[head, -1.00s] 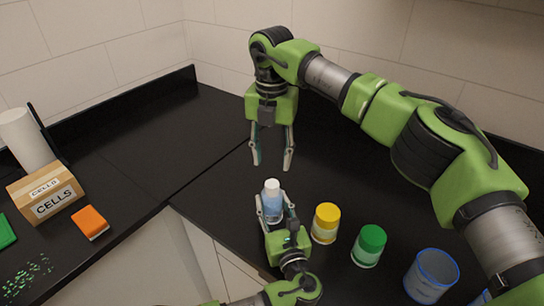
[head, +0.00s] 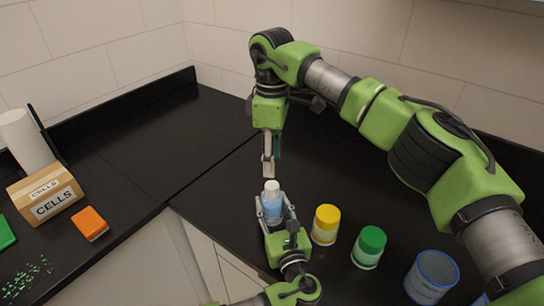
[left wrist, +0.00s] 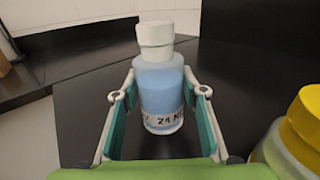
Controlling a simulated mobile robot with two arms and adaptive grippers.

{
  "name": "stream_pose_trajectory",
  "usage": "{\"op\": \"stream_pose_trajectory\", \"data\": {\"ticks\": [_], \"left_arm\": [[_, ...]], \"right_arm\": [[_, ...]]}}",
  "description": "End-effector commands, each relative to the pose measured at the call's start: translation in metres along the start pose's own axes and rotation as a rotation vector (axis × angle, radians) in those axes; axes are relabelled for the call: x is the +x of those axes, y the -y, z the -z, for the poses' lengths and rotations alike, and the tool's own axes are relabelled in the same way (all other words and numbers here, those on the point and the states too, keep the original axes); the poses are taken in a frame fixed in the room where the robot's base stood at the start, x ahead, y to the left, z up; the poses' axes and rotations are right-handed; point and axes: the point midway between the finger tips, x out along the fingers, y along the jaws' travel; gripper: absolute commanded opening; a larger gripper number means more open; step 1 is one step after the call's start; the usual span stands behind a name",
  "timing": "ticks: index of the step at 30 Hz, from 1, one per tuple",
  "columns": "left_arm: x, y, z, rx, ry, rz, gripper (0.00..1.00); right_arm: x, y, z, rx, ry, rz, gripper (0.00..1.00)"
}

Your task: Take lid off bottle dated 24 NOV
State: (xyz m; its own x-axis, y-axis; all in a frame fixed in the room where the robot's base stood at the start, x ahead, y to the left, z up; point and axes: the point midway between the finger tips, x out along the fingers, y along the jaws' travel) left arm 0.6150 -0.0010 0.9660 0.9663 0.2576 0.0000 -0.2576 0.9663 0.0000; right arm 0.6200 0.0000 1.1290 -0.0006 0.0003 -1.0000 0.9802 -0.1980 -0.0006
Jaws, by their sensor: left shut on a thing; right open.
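A bottle (head: 272,207) with blue contents and a white lid (head: 272,186) stands upright on the black counter. In the left wrist view the bottle (left wrist: 161,92) carries a label partly reading "24 N"; the rest is cut off at the sides. The white lid (left wrist: 155,38) is on it. My left gripper (head: 273,218) is shut around the bottle's body, a finger on each side. My right gripper (head: 268,170) points down just above the lid, its fingers seen edge-on. It is open and empty.
A yellow-lidded jar (head: 326,224), a green-lidded jar (head: 369,247) and a blue-rimmed container (head: 432,277) stand to the right. A "CELLS" box (head: 45,196), an orange block (head: 90,223) and a white roll (head: 25,141) are at left. The back counter is clear.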

Motion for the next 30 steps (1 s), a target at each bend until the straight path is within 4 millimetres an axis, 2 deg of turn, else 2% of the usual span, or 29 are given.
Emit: {"op": "stream_pose_trajectory", "data": {"ticks": [5,18,22,30], "left_arm": [[0.0,0.0,0.001,0.0,-0.001,0.0,0.0],[0.0,0.0,0.001,0.001,-0.002,0.0,0.0],[0.0,0.0,0.001,0.0,-0.002,0.0,0.0],[0.0,0.0,0.001,0.001,-0.002,0.0,0.0]], "right_arm": [[0.01,0.0,0.0,0.039,0.001,0.001,0.41],[0.071,0.0,0.0,0.037,0.001,0.001,0.41],[0.079,0.0,0.0,0.037,0.0,0.0,0.41],[0.08,0.0,0.0,0.037,0.0,-0.001,0.41]]}}
